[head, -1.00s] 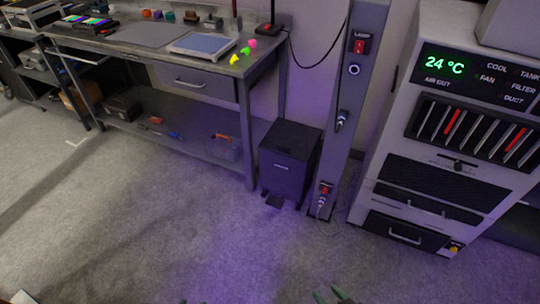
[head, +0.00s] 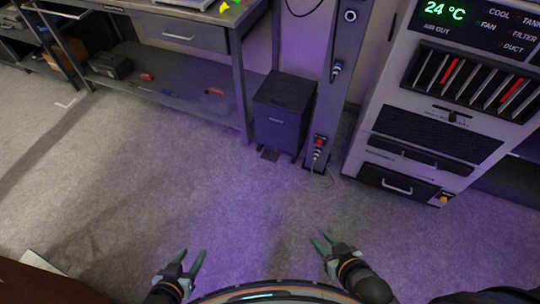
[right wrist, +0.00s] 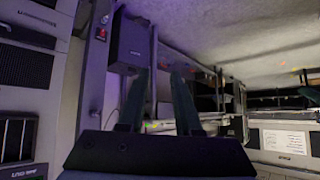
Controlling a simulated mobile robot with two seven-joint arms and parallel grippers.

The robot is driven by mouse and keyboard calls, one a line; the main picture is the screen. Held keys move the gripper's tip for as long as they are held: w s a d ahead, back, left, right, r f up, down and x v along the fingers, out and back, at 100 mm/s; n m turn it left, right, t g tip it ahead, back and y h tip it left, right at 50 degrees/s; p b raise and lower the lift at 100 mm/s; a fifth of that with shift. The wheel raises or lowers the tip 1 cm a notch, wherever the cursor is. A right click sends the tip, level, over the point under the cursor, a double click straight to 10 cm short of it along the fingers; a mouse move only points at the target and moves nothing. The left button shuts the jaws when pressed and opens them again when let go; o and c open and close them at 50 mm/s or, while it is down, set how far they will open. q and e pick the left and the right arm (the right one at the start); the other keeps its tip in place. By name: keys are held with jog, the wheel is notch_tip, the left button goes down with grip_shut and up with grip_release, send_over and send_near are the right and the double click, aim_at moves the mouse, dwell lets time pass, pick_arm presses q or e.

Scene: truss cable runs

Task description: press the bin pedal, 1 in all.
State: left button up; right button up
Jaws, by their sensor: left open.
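The dark bin (head: 282,112) stands on the floor between the workbench and the grey post. Its lid looks shut. The small dark pedal (head: 269,155) sticks out at the foot of its front, with nothing on it. My left gripper (head: 192,254) is open and empty at the bottom of the head view, well short of the bin. My right gripper (head: 321,239) is open and empty, to the right and also short of the pedal. In the right wrist view, the fingers (right wrist: 158,74) are apart and the bin (right wrist: 128,42) shows beyond them; I cannot make out the pedal there.
The workbench (head: 184,38) with a lower shelf is left of the bin. The grey post (head: 342,85) with a red switch and cable is close on its right. A white cabinet (head: 375,155) stands further right. The carpet (head: 225,205) before the bin is clear.

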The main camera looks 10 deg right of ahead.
grip_shut()
dwell(1.4)
